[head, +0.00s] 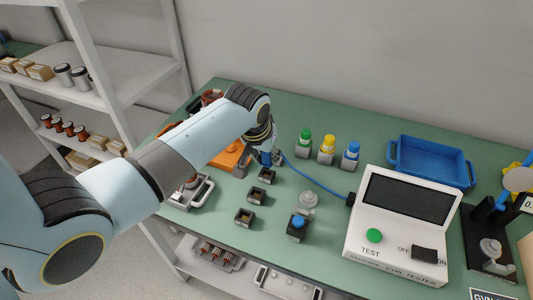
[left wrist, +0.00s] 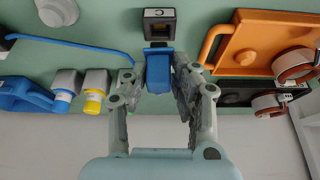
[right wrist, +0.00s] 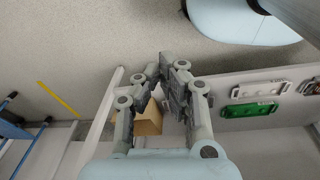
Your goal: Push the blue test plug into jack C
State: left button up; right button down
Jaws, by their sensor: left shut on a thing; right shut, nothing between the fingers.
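My left gripper (left wrist: 160,80) is shut on the blue test plug (left wrist: 158,72). In the head view the gripper (head: 268,155) is over the back of the row of dark jacks. Jack C (left wrist: 159,24), a small dark block with a square opening and a white C mark, lies just beyond the plug's front end in the left wrist view. The plug looks outside the opening; whether it touches the block I cannot tell. A blue cable (head: 318,180) runs from the plug to the white tester (head: 400,228). My right gripper (right wrist: 170,62) is shut and empty, away from the table top.
Two more jacks (head: 257,195) stand nearer the front. An orange tray (left wrist: 265,38) lies close beside the left gripper. Green, yellow and blue-capped pieces (head: 327,149) stand behind, with a blue bin (head: 430,162) at the right. A blue-topped dark block (head: 297,227) stands near the front edge.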

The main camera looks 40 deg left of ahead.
pick_arm(q)
jog(key=shift+f+b, duration=0.5)
jog(key=shift+f, duration=0.25)
jog(key=shift+p, duration=0.35)
pick_arm(e)
jog(key=shift+s+a+f, duration=0.1)
jog(key=shift+s+f, duration=0.4)
jog(key=shift+s, duration=0.1)
pick_arm(q)
jog(key=shift+f, duration=0.95)
grip_shut()
pick_arm(e)
jog(key=shift+f, duration=0.2)
pick_arm(q)
jog(key=o, duration=1)
grip_release()
jog(key=v, duration=1.2)
jog(key=shift+w, duration=0.1)
